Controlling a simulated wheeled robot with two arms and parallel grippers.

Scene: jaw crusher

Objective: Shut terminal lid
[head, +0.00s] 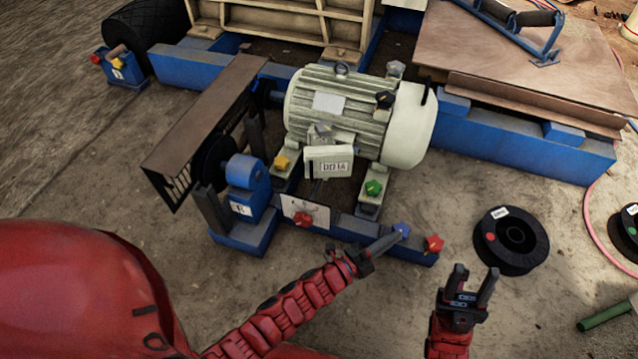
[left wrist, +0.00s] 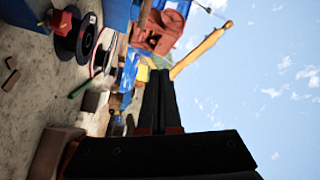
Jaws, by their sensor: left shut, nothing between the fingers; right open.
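The cream electric motor (head: 340,108) sits on the blue frame, with a pale terminal lid (head: 328,162) bearing dark lettering on its near side. The lid stands out in front of the motor body; its exact angle and hinge are hard to tell. My left gripper (head: 388,240) is shut and empty, low to the right of the lid and apart from it, by the blue knob on the frame's front rail. Its closed fingers (left wrist: 158,105) also show in the left wrist view, where the lid is not seen. My right gripper (head: 474,283) is open and empty, near the black spool.
A yellow knob (head: 281,163) and a green knob (head: 373,188) flank the lid. Red knobs (head: 433,243) and a blue knob (head: 402,229) stand on the front rail. A black spool (head: 511,240) lies on the ground at right.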

